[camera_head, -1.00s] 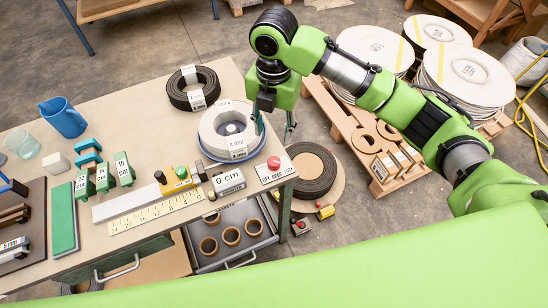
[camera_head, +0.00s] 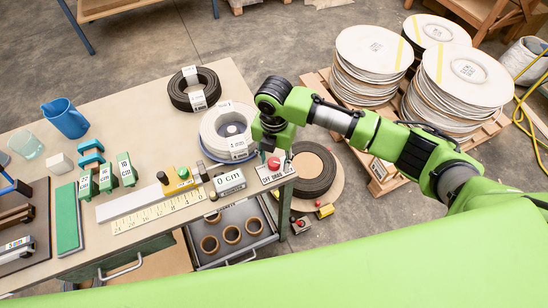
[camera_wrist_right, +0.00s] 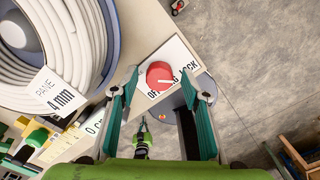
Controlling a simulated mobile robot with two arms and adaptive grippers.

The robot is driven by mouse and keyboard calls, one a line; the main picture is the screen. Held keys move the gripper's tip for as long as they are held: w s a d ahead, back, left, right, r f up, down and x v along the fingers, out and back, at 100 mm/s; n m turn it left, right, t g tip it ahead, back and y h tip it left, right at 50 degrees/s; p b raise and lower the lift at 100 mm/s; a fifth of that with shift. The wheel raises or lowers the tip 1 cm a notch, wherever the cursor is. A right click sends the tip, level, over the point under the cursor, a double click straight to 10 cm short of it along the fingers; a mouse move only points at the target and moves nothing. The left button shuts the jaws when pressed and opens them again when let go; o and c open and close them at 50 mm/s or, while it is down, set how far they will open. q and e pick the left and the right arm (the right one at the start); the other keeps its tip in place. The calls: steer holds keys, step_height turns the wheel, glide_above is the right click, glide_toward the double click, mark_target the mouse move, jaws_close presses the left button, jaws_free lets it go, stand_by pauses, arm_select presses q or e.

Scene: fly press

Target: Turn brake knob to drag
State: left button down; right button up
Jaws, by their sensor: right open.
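The brake knob (camera_head: 273,163) is a red round knob on a white plate (camera_head: 284,172) at the table's right corner. The plate reads OFF, DRAG and LOCK. In the right wrist view the knob (camera_wrist_right: 159,72) shows a white mark near its lower edge; which word it points at is hard to tell. My right gripper (camera_head: 268,150) is over the knob in the head view. In the right wrist view its green-padded fingers (camera_wrist_right: 160,82) are open, one on either side of the knob, with visible gaps and no clear contact. My left gripper is not in view.
A white coil (camera_head: 226,122) labelled 4 mm sits beside the plate. A 0 cm display (camera_head: 229,182) and a yellow block with a green button (camera_head: 182,174) stand to its left. An open drawer (camera_head: 232,252) is below. A dark coil (camera_head: 312,172) lies on the floor at right.

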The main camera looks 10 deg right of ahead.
steer(key=c, duration=1.1)
steer(key=shift+r+m+p, duration=0.15)
steer(key=shift+m+p, duration=0.45)
steer(key=shift+p, duration=0.2)
steer(key=m+p, duration=0.5)
steer(key=m, duration=0.1)
steer(key=shift+p, duration=0.35)
steer(key=shift+m+p, duration=0.5)
steer(key=shift+m, duration=0.3)
steer(key=shift+w, duration=0.1)
